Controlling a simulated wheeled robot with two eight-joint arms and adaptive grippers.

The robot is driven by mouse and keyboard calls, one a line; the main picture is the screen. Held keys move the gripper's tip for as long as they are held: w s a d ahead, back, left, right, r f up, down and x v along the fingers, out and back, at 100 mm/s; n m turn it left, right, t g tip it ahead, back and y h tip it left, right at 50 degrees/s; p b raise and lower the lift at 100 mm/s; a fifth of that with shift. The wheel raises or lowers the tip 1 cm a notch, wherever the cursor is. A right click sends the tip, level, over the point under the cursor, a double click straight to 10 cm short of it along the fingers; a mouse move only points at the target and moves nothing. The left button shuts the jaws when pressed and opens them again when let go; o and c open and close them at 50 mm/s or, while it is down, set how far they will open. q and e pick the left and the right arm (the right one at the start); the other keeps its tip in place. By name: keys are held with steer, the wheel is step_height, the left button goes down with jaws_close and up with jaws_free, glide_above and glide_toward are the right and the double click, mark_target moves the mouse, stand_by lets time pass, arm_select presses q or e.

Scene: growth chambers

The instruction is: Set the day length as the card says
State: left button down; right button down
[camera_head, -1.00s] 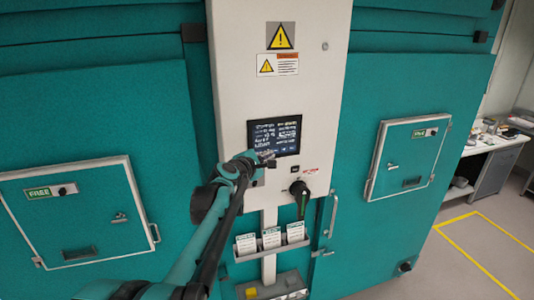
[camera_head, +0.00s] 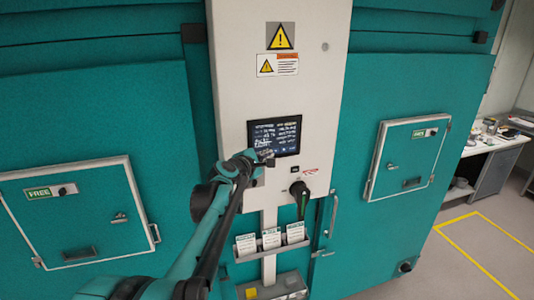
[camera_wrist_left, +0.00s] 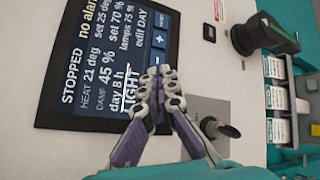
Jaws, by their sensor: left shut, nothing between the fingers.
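The control screen (camera_head: 274,136) is lit on the pale panel. In the left wrist view, the screen (camera_wrist_left: 100,70) reads STOPPED, day 8 h, lamps 75 % and edit DAY, with LIGHT below. A plus button (camera_wrist_left: 160,39) and a minus button (camera_wrist_left: 157,60) sit at its edge. My left gripper (camera_head: 266,161) is shut and empty at the screen's lower edge. In the wrist view its fingertips (camera_wrist_left: 160,72) overlap the area beside the minus button; contact cannot be told. Several cards (camera_head: 271,238) stand in a holder below; their text is too small to read. My right gripper is not seen.
A large black and green rotary knob (camera_head: 301,191) sits right of my gripper. A smaller black knob (camera_wrist_left: 220,128) is close to the fingers. Teal chamber doors (camera_head: 75,215) flank the panel. A grey box (camera_head: 273,290) with yellow parts is below the cards.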

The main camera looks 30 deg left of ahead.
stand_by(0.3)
arm_select(q)
steer(key=shift+s+d, duration=0.5)
steer(key=shift+d, duration=0.1)
steer(key=shift+s+d+p, duration=0.3)
steer(key=shift+s+d, duration=1.3)
steer(key=shift+d, duration=0.25)
stand_by(1.4)
